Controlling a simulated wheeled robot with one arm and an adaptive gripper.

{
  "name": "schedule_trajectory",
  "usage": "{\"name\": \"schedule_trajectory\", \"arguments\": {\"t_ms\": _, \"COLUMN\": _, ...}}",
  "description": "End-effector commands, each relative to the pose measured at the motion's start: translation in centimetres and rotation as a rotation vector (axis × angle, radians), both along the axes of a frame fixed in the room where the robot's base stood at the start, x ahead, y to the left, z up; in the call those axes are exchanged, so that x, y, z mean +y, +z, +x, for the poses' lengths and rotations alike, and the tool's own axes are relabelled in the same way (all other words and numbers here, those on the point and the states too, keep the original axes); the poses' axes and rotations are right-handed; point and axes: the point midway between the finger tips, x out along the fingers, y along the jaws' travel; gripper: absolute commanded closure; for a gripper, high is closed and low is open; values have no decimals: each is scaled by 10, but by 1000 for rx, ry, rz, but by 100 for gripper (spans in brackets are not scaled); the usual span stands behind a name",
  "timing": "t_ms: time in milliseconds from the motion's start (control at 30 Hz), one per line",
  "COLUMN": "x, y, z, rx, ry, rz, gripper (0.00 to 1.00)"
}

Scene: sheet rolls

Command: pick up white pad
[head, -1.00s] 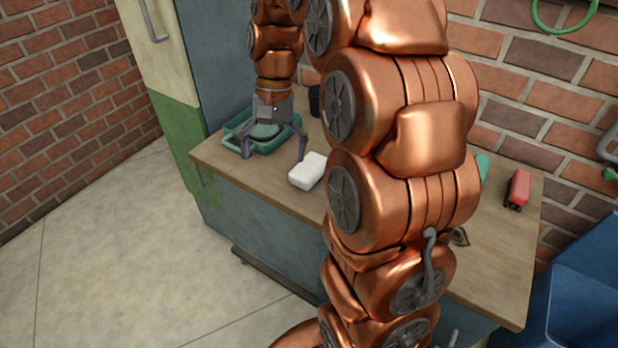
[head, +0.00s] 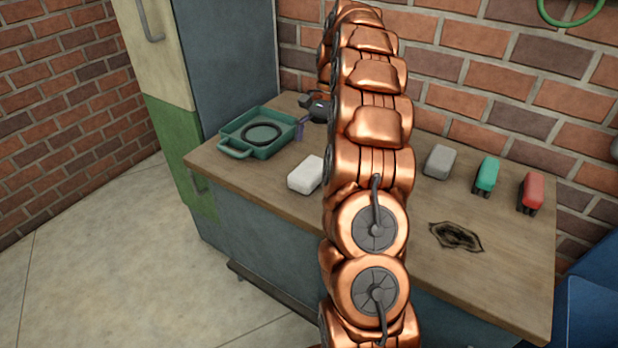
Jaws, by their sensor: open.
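The white pad (head: 305,174) is a small white block with rounded edges. It lies on the wooden tabletop near the front edge, just left of my arm, which hides a little of its right side. My gripper (head: 304,129) is mostly hidden behind my copper arm. The gripper is open and apart from the pad.
A green tray (head: 286,138) with a dark ring (head: 261,134) in it stands at the table's left. Grey (head: 439,162), teal (head: 487,174) and red (head: 532,191) blocks stand at the right. A dark burnt-looking patch (head: 456,236) marks the tabletop (head: 480,285).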

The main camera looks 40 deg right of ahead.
Motion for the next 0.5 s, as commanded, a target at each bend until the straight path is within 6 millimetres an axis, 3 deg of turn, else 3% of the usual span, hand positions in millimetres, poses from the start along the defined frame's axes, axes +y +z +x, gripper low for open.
{"name": "schedule_trajectory", "arguments": {"t_ms": 500, "x": 9, "y": -25, "z": -2, "rx": -1, "ry": 0, "rz": -1, "gripper": 0}}
